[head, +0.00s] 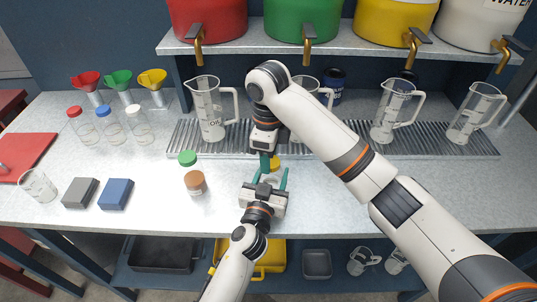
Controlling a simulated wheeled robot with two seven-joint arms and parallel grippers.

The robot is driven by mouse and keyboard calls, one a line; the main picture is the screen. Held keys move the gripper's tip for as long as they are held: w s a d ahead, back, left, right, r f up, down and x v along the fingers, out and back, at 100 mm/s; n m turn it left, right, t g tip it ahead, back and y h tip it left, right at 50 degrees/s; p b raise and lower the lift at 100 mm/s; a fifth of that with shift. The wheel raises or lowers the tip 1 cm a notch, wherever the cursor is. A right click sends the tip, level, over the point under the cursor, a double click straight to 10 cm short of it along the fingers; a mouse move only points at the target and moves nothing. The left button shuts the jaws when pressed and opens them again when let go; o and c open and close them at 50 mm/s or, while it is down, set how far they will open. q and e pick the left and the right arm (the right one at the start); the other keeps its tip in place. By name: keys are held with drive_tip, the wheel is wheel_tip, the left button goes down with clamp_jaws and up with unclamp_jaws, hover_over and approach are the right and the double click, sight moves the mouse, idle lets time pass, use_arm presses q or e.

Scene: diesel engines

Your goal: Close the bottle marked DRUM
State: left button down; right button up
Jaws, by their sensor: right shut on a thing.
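A yellow cap (274,163) shows at the fingertips of my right gripper (267,162), which comes down from above and is shut on it. My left gripper (271,177) reaches in from the front just below it. Its two teal fingers stand apart, one on each side of a small space under the cap. A bottle between them is mostly hidden, and I cannot tell whether the fingers touch it. I cannot read a DRUM marking, nor tell whether the cap sits on a bottle neck.
A brown-topped jar (195,184) and a green cap (187,158) are left of my grippers. Grey (80,193) and blue blocks (116,194) lie farther left. Jugs (210,110) stand on the ribbed tray behind. The counter right of my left gripper is clear.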

drive_tip(key=o, duration=0.9)
drive_tip(key=shift+o, duration=0.2)
drive_tip(key=shift+r, duration=2.3)
drive_tip(key=shift+c, duration=0.2)
